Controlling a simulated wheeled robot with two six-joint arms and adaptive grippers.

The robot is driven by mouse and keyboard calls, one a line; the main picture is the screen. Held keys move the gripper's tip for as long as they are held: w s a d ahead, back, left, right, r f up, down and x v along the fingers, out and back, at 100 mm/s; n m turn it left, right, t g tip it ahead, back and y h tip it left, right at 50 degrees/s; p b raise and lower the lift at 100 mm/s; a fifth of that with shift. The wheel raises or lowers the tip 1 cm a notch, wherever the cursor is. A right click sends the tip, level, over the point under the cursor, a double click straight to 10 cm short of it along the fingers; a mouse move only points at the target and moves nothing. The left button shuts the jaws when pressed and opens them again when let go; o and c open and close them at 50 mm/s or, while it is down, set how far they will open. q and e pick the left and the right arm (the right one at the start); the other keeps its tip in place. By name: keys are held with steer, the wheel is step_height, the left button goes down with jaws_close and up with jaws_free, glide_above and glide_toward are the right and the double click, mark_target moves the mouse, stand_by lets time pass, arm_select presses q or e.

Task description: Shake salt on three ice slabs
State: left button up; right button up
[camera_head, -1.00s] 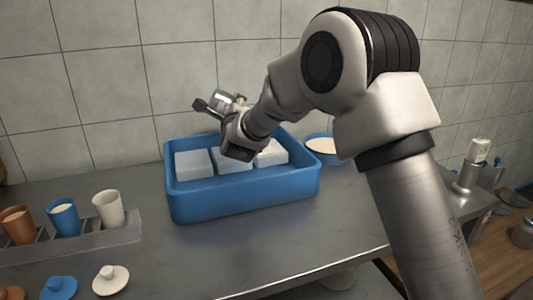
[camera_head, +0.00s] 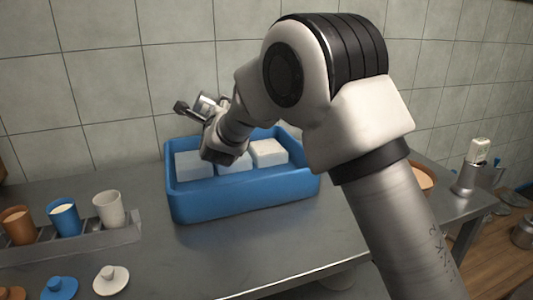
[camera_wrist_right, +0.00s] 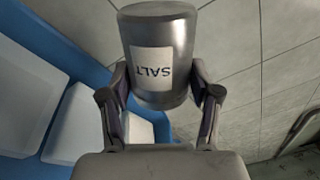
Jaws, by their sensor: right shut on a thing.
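A blue bin (camera_head: 245,203) stands on the counter with three white ice slabs in it: a left slab (camera_head: 193,166), a middle slab (camera_head: 236,167) and a right slab (camera_head: 268,152). My right gripper (camera_head: 193,107) is above the bin's left part, over the left and middle slabs. It is shut on a grey metal salt shaker (camera_wrist_right: 158,50), whose SALT label reads upside down in the right wrist view. The shaker looks tilted on its side in the head view. Two slabs and the blue bin wall (camera_wrist_right: 85,65) show in the wrist view. My left gripper is not in view.
A rack (camera_head: 90,240) with brown, blue and white cups stands at the left, with lids (camera_head: 110,279) in front. A brown bowl (camera_head: 424,177) is behind my arm at the right. A blender-like device (camera_head: 470,165) stands farther right. The counter's front middle is clear.

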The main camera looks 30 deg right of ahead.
mark_target(217, 100)
step_height(217, 100, up, 4)
steer(key=shift+f+p, duration=0.1)
steer(key=shift+p, duration=0.8)
steer(key=shift+s+f+b, duration=0.1)
steer(key=shift+f+b, duration=0.25)
steer(key=shift+b, duration=0.05)
step_height(217, 100, down, 4)
steer(key=b, duration=0.3)
steer(key=shift+r+b, duration=0.2)
steer(key=shift+b, duration=0.1)
steer(key=shift+w+r+p, duration=0.25)
steer(key=shift+r+p, duration=0.05)
steer(key=shift+r, duration=0.05)
steer(key=r+p, duration=0.1)
steer(key=r, duration=0.2)
steer(key=shift+s+r+p, duration=0.2)
steer(key=shift+r+p, duration=0.2)
step_height(217, 100, down, 4)
steer(key=b, duration=0.4)
steer(key=shift+w+f, duration=0.1)
steer(key=shift+f, duration=0.15)
steer(key=shift+r, duration=0.35)
